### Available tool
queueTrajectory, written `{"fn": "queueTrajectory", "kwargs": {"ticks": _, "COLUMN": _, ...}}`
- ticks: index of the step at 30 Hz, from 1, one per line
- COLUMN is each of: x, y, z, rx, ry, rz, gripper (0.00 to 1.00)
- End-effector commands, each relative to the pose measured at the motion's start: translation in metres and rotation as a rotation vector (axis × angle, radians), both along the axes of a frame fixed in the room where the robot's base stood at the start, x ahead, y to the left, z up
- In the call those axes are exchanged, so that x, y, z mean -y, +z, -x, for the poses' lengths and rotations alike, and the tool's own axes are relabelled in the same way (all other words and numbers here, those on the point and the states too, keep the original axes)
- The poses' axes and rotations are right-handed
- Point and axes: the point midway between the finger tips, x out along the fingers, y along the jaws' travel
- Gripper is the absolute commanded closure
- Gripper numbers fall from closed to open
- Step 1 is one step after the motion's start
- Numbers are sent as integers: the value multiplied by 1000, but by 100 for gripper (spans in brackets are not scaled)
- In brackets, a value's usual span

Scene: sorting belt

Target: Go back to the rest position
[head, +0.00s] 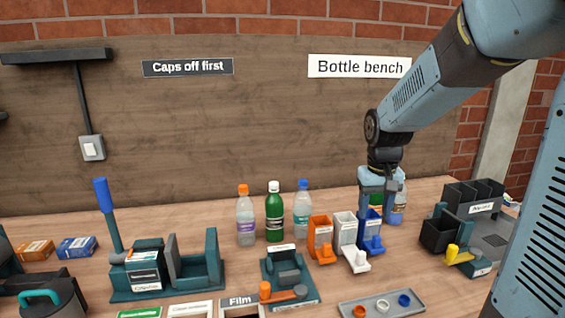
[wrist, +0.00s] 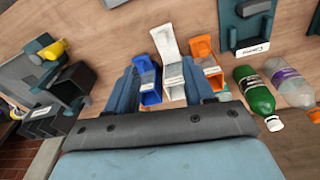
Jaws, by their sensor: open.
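My gripper (head: 375,205) hangs pointing down at the right of the bench, in front of two bottles and close above the blue bin (head: 371,238). In the wrist view my gripper (wrist: 163,72) has its two fingers spread apart with nothing held between them. The blue bin (wrist: 149,82) and the white bin (wrist: 171,65) show between and beyond the fingers. An orange bin (head: 321,240) stands to the left of the white one. My gripper partly hides a green bottle and a blue-labelled bottle (head: 398,210) behind it.
Several bottles stand at the back, including the green bottle (head: 274,215) with a white cap. A grey tray (head: 385,312) with caps lies in front. A dark compartment rack (head: 472,200) and yellow-handled device (head: 458,256) stand right. A teal lever fixture (head: 165,282) stands left.

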Motion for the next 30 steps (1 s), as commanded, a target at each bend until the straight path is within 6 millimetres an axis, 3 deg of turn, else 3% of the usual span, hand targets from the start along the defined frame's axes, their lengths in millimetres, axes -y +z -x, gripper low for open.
{"fn": "queueTrajectory", "kwargs": {"ticks": 6, "x": -2, "y": 38, "z": 43, "rx": 97, "ry": -8, "rz": 7, "gripper": 47}}
{"fn": "queueTrajectory", "kwargs": {"ticks": 15, "x": -3, "y": 73, "z": 103, "rx": 222, "ry": -15, "rz": -1, "gripper": 47}}
{"fn": "queueTrajectory", "kwargs": {"ticks": 24, "x": -3, "y": 89, "z": 159, "rx": 338, "ry": -19, "rz": -27, "gripper": 47}}
{"fn": "queueTrajectory", "kwargs": {"ticks": 30, "x": -2, "y": 92, "z": 177, "rx": 377, "ry": -20, "rz": -40, "gripper": 47}}
